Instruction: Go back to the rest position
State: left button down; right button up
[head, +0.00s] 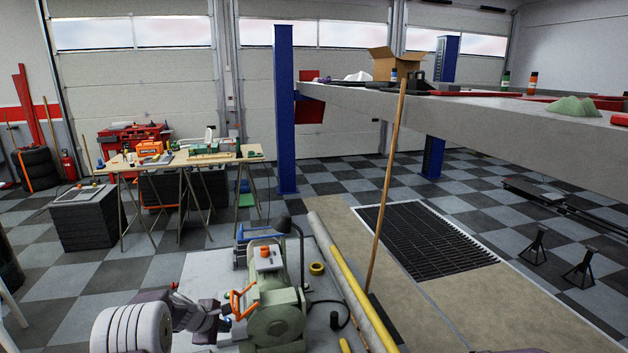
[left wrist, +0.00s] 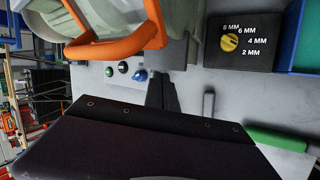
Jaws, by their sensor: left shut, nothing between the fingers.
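My left gripper (head: 218,313) is at the lower left of the head view, beside a green machine (head: 276,315) with an orange handle (head: 243,300). In the left wrist view its dark fingers (left wrist: 162,92) are together with nothing between them. The orange handle (left wrist: 120,48) arches across the upper left there, close to the fingers. I cannot tell whether they touch. My right gripper is not in view.
A wooden pole (head: 388,185) leans upright beyond. In the left wrist view, a yellow knob (left wrist: 229,42) sits on a black panel near a blue bin (left wrist: 293,35).

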pick_arm(q)
jog(key=s+d+r+m+g, duration=0.1)
jog(key=s+d+r+m, duration=0.1)
jog(key=s+m, duration=0.4)
jog(key=s+d+r+m+g+y, duration=0.1)
jog(key=s+d+m, duration=0.3)
jog(key=s, duration=1.2)
jog(key=s+d+r+m+g, duration=0.2)
jog(key=s+m, duration=0.5)
jog(key=s, duration=0.5)
jog(key=shift+d+r+m+g+y, duration=0.3)
jog(key=shift+d+r+m+g, duration=0.1)
jog(key=shift+d+g, duration=0.25)
